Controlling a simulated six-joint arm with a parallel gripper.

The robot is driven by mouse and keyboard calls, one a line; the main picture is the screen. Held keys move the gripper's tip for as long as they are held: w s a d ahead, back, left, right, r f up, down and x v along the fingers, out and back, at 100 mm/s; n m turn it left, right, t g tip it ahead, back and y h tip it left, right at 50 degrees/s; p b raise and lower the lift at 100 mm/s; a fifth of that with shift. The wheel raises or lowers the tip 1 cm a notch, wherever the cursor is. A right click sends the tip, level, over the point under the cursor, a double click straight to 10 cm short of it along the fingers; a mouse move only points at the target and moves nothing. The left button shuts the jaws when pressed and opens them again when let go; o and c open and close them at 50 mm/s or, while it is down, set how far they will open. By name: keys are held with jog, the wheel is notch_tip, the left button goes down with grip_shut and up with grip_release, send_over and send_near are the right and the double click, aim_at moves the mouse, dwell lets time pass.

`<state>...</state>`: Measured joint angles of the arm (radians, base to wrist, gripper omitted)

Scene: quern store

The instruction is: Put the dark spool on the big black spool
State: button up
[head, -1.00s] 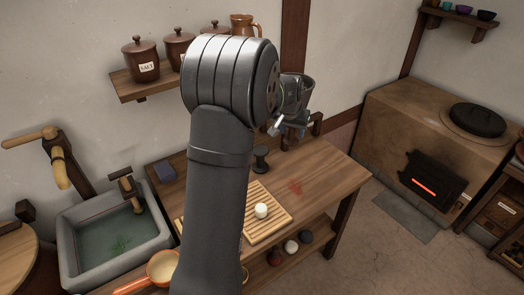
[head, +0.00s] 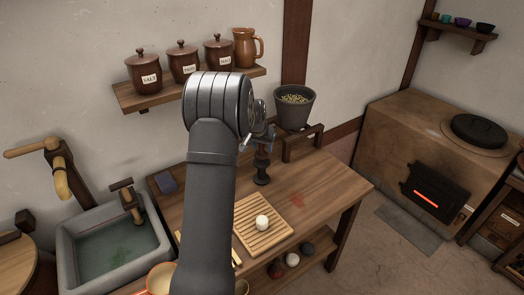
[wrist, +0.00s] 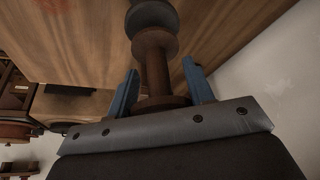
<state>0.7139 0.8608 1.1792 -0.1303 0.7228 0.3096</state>
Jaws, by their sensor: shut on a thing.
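The big black spool (head: 261,178) stands upright on the wooden table, behind the slatted board; its grey-black end also shows at the top of the wrist view (wrist: 152,17). My gripper (head: 264,137) is above it. In the wrist view, the blue fingers of my gripper (wrist: 161,88) are on either side of the dark brown spool (wrist: 155,66), shut on its near end. The dark spool's far flange lines up closely with the black spool. I cannot tell whether the two touch. In the head view, the arm and gripper partly hide the held spool.
A slatted board (head: 277,232) with a white round piece (head: 262,223) lies at the table's front. A grey pot (head: 294,108) on a wooden stand is close to the right of my gripper. A shelf with jars (head: 183,62) hangs behind. The table's right part is clear.

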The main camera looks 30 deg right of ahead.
jog(key=shift+f, duration=1.1)
jog(key=shift+f, duration=0.15)
jog(key=o, duration=1)
jog(key=v, duration=1.2)
jog(key=shift+d+r, duration=0.1)
jog(key=shift+r, duration=0.1)
